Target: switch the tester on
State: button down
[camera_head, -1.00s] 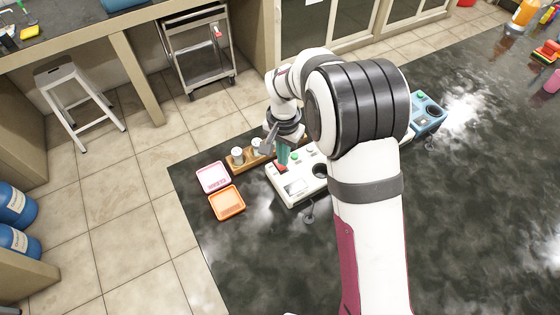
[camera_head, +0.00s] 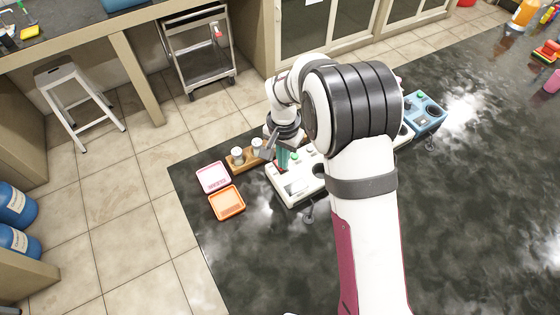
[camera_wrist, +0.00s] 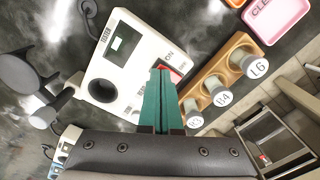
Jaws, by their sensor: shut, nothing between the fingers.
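The tester is a white box (camera_head: 287,195) on the dark bench, below my gripper (camera_head: 282,163) in the head view. In the wrist view its white top (camera_wrist: 137,35) shows the word TESTER, a small screen (camera_wrist: 122,43) and a dark round opening (camera_wrist: 102,90). A red switch (camera_wrist: 175,74) with ON printed beside it lies at the tips of my green fingers (camera_wrist: 161,72). The fingers are together with nothing between them and partly hide the switch. I cannot tell whether the tips touch it or which way it is set.
A wooden rack (camera_wrist: 215,75) with several labelled vials stands close beside the tester. A pink tray (camera_head: 213,177) and an orange tray (camera_head: 226,202) lie to the left. A blue device (camera_head: 428,113) stands to the right, partly behind my arm.

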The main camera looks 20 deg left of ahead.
jog(key=shift+f, duration=0.2)
notch_tip(320, 180, up, 7)
jog(key=shift+f, duration=0.15)
dwell(0.6)
jog(key=shift+d+r, duration=0.15)
jog(key=shift+r, duration=0.15)
jog(key=s+d+r+m+y, duration=0.1)
jog(key=s+d+r, duration=0.4)
jog(key=s+d, duration=0.25)
jog(key=s+d+r+m, duration=0.1)
jog(key=s+d+r, duration=0.4)
jog(key=s+d, duration=0.3)
jog(key=s+d+f, duration=0.1)
jog(key=s, duration=0.9)
jog(key=shift+s+d+f+m+y, duration=0.15)
jog(key=shift+s+m+y, duration=0.15)
jog(key=shift+y, duration=0.1)
